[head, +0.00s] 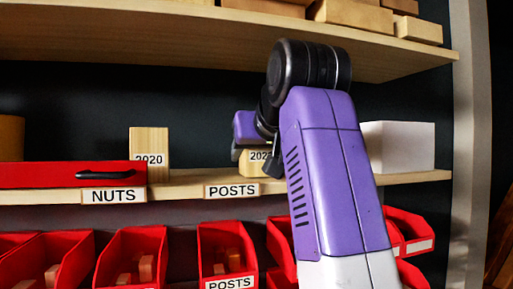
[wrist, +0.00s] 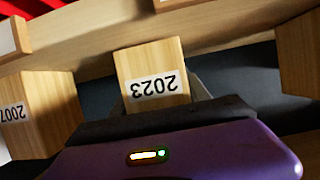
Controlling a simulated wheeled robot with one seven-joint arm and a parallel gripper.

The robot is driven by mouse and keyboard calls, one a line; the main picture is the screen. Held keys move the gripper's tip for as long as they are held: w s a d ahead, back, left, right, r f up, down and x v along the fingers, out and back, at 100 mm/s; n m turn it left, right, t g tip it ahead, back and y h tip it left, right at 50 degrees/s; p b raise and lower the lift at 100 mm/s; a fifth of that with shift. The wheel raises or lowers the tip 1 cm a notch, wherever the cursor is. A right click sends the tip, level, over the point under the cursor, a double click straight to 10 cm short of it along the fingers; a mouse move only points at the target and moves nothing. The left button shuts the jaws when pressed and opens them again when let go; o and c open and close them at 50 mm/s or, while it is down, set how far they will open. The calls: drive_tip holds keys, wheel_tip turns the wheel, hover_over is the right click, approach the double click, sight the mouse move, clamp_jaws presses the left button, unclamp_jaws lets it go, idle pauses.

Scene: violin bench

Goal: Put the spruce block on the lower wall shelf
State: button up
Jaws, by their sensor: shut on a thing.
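A pale wood block marked 2023 (wrist: 150,62) is between my gripper's fingers in the wrist view, its label upside down. It fits the look of a spruce block. In the head view this block (head: 250,164) shows partly, behind my gripper (head: 248,148), at the level of the lower wall shelf (head: 408,178), just above the POSTS label. My gripper is shut on it. My arm and gripper hide its right part. I cannot tell whether its base touches the shelf.
A white box (head: 398,147) is to the right. A block marked 2007 (wrist: 30,112) shows in the wrist view. The upper shelf (head: 200,40) is overhead; red bins (head: 228,240) are below.

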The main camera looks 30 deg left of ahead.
drive_tip(key=shift+f, duration=0.15)
drive_tip(key=o, duration=1.5)
drive_tip(key=shift+r, duration=0.2)
drive_tip(key=b+v, duration=0.4)
drive_tip(key=v, duration=0.8)
drive_tip(key=shift+f, duration=0.1)
